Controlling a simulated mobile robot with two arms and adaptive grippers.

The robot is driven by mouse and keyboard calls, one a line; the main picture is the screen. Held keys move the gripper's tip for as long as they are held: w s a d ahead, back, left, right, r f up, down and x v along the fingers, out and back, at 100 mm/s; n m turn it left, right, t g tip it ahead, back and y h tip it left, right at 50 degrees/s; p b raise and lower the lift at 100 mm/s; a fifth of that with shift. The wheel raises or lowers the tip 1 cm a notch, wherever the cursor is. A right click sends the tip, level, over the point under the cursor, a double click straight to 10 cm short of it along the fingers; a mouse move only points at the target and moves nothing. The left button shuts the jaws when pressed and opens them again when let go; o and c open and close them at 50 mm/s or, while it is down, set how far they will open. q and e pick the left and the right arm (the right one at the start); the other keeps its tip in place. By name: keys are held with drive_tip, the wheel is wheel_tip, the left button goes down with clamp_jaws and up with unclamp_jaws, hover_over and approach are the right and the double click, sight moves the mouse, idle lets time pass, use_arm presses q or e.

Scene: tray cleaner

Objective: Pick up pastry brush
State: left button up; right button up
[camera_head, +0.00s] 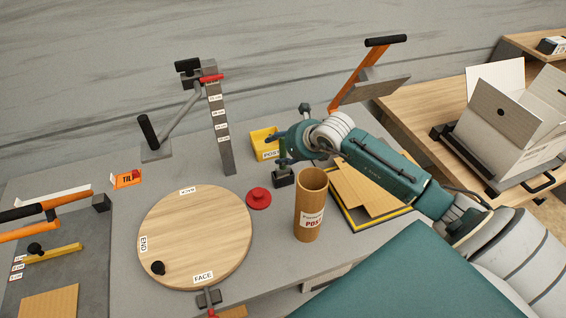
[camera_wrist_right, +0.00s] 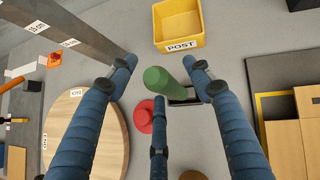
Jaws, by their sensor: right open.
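A green upright handle, which looks like the pastry brush (camera_head: 282,163), stands in a small dark holder (camera_head: 284,180) near the middle of the bench. Its bristles are not visible. My right gripper (camera_head: 284,142) is open above it, fingers pointing down. In the right wrist view the green handle (camera_wrist_right: 158,79) lies between the spread blue fingers, and the dark holder (camera_wrist_right: 183,94) shows behind it. I cannot tell whether any finger touches the handle. My left gripper is in neither view.
A yellow POST bin (camera_head: 264,149) stands just behind the holder. A red knob (camera_head: 259,198), a brown cylinder (camera_head: 311,205) and a round wooden board (camera_head: 195,240) are in front. A grey marked post (camera_head: 221,130) rises at the left. A framed tray of wooden pieces (camera_head: 375,217) lies at the right.

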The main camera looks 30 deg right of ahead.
drive_tip(key=shift+s+r, duration=0.1)
drive_tip(key=c, duration=0.9)
clamp_jaws()
